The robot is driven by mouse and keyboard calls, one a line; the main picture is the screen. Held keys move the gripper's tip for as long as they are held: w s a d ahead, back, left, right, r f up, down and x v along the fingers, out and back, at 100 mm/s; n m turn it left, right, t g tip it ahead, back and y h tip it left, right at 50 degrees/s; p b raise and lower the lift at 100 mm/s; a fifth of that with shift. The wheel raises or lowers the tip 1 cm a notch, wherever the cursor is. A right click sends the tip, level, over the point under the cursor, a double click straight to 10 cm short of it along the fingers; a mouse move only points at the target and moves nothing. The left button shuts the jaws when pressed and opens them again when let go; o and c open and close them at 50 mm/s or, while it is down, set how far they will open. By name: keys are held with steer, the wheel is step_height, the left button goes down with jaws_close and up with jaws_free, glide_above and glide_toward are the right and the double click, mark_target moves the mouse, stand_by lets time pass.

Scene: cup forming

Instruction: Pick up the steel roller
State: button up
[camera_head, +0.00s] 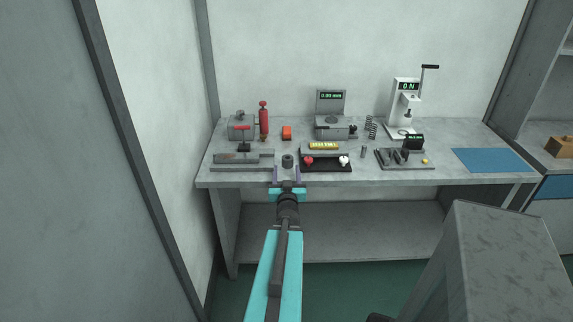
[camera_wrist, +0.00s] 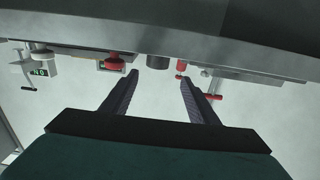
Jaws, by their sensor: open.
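A short dark grey cylinder (camera_head: 288,161), which looks like the steel roller, stands on the workbench near its front edge. In the wrist view, which is upside down, the cylinder (camera_wrist: 158,62) shows just beyond the fingertips, between the lines of the two fingers. My gripper (camera_head: 287,173) is open and empty at the bench's front edge, just short of the cylinder and apart from it. In the wrist view my gripper's (camera_wrist: 158,78) fingers are spread wide. A thinner grey upright piece (camera_head: 363,152) stands farther right; I cannot tell what it is.
Left of the cylinder is a grey fixture (camera_head: 243,160) with a red handle. Close on the right is a black tray (camera_head: 327,167) with red and white knobs. A blue mat (camera_head: 487,160) lies clear at right.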

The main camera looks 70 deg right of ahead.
mark_target(288, 156)
steer(key=shift+w+d+f+b, duration=0.2)
steer(key=shift+d+b, duration=0.15)
steer(key=shift+b, duration=1.15)
steer(key=shift+w+d+f+b, duration=0.1)
steer(key=shift+w+d+b, duration=0.15)
steer(key=shift+b, duration=1.25)
steer(key=d+b, duration=0.1)
steer(key=b, duration=0.5)
steer(key=shift+r, duration=0.1)
steer(key=shift+b+x, duration=0.8)
steer(key=shift+x, duration=2.1)
steer(key=shift+s+d+r, duration=0.15)
steer(key=shift+x, duration=2.55)
steer(key=shift+s, duration=0.15)
steer(key=c, duration=1.2)
